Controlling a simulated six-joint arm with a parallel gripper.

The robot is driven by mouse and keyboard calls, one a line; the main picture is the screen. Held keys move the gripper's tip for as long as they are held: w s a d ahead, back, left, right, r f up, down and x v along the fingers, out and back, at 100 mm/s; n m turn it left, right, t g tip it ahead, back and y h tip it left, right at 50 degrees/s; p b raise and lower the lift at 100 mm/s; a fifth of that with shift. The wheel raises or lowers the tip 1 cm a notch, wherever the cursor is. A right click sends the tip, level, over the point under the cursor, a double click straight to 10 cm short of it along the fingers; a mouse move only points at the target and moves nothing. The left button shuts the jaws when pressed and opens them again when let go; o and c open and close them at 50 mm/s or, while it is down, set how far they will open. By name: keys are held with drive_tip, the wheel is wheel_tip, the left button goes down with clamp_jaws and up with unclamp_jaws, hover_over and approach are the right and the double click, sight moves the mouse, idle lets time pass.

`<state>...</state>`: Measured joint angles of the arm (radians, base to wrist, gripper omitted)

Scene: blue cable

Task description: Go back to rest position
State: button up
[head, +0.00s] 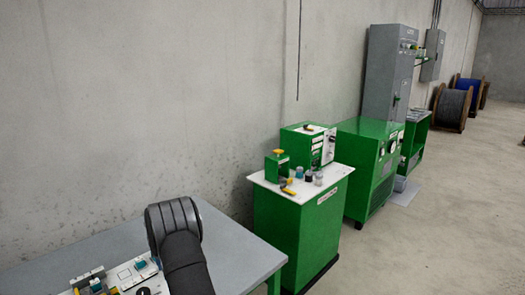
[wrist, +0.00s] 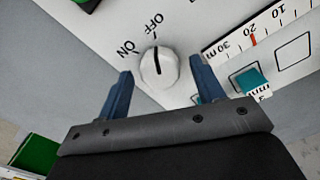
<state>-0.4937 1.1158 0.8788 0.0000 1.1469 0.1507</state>
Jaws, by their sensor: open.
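My gripper (wrist: 164,92) is open in the wrist view, with its two blue fingers apart and nothing between them. Beyond the fingertips is a round white knob (wrist: 157,68) with a dark pointer line, on a pale panel (wrist: 205,22) marked ON and OFF. I cannot tell from this view whether the fingers touch the panel. In the head view my gripper does not show; part of my dark arm stands over the grey table's near end.
The panel also carries a teal switch (wrist: 249,80) and a printed scale (wrist: 265,35). In the head view, a grey table (head: 235,250) holds a white device (head: 128,274) at its front. A green cabinet (head: 290,225) with small items on top stands beyond it. Open floor lies at the right.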

drive_tip(key=n, duration=0.4)
drive_tip(key=shift+n, duration=0.4)
drive_tip(key=n, duration=0.4)
drive_tip(key=shift+n, duration=0.3)
drive_tip(key=shift+r, duration=0.65)
